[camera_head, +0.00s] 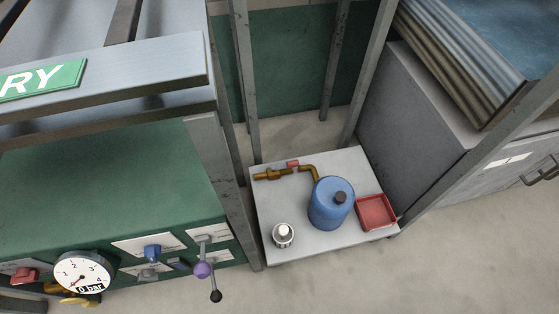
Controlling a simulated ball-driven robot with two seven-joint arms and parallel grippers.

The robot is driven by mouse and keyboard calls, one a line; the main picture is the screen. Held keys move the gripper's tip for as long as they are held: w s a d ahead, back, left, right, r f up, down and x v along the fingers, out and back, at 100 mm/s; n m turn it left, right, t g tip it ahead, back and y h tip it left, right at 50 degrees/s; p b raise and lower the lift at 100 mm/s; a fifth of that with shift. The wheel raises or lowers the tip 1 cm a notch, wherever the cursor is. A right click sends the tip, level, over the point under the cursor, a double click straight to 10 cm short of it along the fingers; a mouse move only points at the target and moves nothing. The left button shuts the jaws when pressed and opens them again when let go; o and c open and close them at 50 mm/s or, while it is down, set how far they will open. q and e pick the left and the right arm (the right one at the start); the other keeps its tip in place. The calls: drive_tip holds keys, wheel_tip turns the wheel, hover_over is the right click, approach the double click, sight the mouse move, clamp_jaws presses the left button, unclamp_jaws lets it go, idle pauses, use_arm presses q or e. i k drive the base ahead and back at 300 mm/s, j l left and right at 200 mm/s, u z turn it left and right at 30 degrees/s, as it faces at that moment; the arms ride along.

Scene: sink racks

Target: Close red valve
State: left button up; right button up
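A small red valve handle (293,164) sits on the brass pipe (270,174) at the back of the low grey table, beside the blue tank. A second red knob (24,275) is on the front of the green cabinet at the lower left, next to the pressure gauge. I cannot tell from the picture which of the two is the task's red valve, or whether either is open or closed. Neither of my grippers shows in the head view.
The low table (275,212) holds the blue tank (331,205), a red tray (376,212) and a small metal cup (283,235). The cabinet (100,190) has a gauge (82,276), blue knob (153,252) and levers. Metal posts stand around the table; floor at lower right is clear.

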sight(295, 163)
drive_tip(key=i+l+z, duration=0.55)
drive_tip(key=i+l, duration=0.2)
